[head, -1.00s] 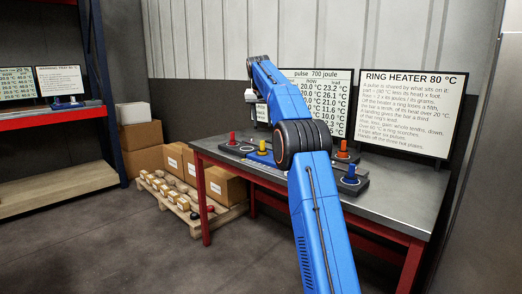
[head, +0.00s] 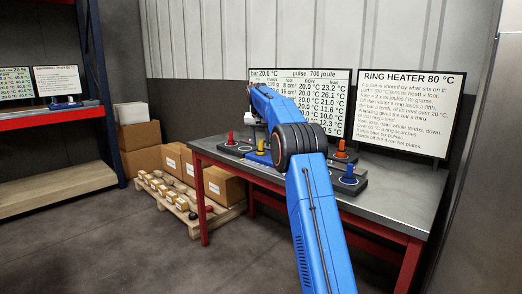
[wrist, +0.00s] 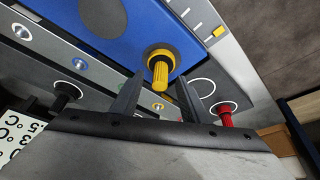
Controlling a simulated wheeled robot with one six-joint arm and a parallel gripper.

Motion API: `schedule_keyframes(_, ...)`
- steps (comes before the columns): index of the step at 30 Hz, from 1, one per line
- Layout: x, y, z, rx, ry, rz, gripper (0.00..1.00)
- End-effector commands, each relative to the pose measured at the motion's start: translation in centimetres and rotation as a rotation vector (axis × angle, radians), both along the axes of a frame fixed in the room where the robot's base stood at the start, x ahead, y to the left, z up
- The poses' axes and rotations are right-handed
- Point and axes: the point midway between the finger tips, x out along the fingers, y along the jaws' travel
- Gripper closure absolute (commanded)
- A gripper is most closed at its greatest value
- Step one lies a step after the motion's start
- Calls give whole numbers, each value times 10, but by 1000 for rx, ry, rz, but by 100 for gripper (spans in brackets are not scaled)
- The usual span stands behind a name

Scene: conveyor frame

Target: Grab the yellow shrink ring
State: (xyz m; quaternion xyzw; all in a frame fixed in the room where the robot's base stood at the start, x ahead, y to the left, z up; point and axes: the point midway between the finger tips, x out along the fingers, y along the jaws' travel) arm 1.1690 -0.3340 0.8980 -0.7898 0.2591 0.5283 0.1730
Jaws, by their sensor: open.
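The yellow shrink ring (wrist: 161,58) is a ribbed yellow piece with a wider collar, standing on a blue plate (wrist: 200,28) in the wrist view. In the head view a yellow piece (head: 261,147) stands on the bench, partly covered by my arm. My gripper (wrist: 157,92) is open, with a dark finger on either side below the yellow ring in the picture. The ring's ribbed end points toward the gap between the fingers. Nothing is held. Whether the fingers reach around it is unclear.
A red piece (wrist: 225,115) is close to the right finger in the wrist view, and a black knob (wrist: 66,92) is at the left. Orange (head: 341,149) and blue (head: 349,171) pieces stand on the bench (head: 400,200). Two screens stand behind.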

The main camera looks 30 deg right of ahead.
Motion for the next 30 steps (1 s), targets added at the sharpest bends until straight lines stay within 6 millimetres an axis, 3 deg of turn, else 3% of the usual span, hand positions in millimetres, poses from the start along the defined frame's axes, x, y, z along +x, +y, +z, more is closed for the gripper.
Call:
schedule_keyframes(4, 5, -4, -17, 1, 1, 0, 59)
schedule_keyframes(11, 7, -5, -19, -1, -1, 0, 59)
schedule_keyframes(12, 7, -5, -19, -1, -1, 0, 61)
schedule_keyframes(15, 6, -5, -19, 0, 0, 0, 85)
schedule_keyframes(16, 6, -5, -19, 0, 0, 0, 89)
schedule_keyframes(25, 7, -5, -16, 0, -2, 0, 89)
schedule_keyframes(30, 7, -5, 2, 0, -4, 0, 89)
